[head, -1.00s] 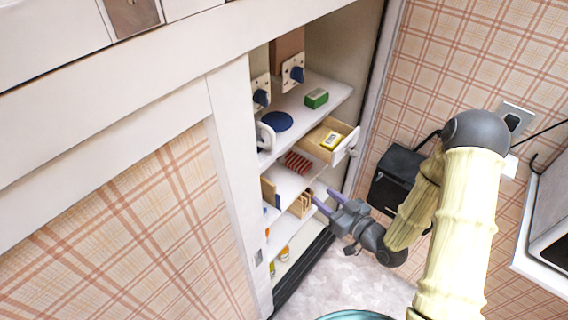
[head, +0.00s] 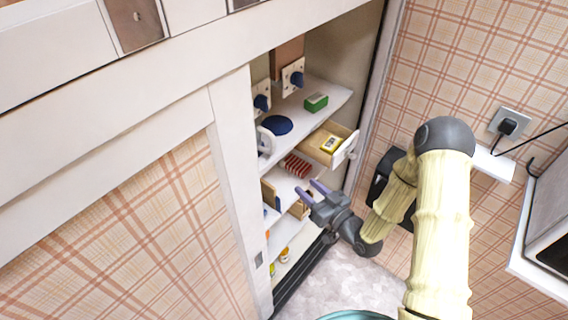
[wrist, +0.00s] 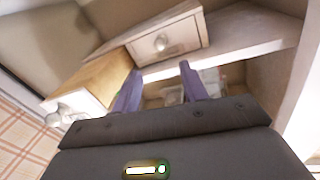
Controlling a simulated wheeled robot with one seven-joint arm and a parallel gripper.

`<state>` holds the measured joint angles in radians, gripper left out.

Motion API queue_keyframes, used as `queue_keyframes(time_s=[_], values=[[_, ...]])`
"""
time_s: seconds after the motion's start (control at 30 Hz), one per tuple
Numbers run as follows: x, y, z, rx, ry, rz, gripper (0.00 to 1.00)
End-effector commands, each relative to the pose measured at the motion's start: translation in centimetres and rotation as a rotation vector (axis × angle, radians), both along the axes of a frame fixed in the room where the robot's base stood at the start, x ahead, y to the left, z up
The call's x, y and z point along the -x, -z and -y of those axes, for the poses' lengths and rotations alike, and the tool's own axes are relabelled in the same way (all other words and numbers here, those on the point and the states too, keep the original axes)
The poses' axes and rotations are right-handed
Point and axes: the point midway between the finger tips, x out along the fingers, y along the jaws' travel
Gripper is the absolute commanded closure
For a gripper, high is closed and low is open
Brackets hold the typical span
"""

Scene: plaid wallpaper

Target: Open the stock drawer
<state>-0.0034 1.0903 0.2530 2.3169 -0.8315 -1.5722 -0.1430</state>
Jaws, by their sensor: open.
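In the head view, a wooden drawer (head: 327,158) with a white front stands pulled out of the tall cupboard, with a yellow item (head: 332,144) inside. My gripper (head: 309,187) is open and empty, below and left of this drawer, in front of the lower shelves. In the wrist view, a drawer front (wrist: 185,36) with a round knob (wrist: 162,43) lies just beyond my open fingers (wrist: 160,78). A second, protruding drawer (wrist: 95,82) is at the left, with a knob on its white front. No finger touches a knob. I see no label telling which is the stock drawer.
The cupboard shelves hold a green box (head: 316,102), a blue disc (head: 277,125) and a red striped item (head: 297,165). A black box (head: 381,178) stands by the plaid wall at the right. The floor (head: 350,285) below my gripper is clear.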

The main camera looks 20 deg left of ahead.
Motion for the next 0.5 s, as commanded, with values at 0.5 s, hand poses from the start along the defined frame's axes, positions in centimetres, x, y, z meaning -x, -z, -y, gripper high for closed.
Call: queue_keyframes(time_s=[0.5], values=[[-5.0,-0.2,-7.7,0.000,-0.002,0.000,0.57]])
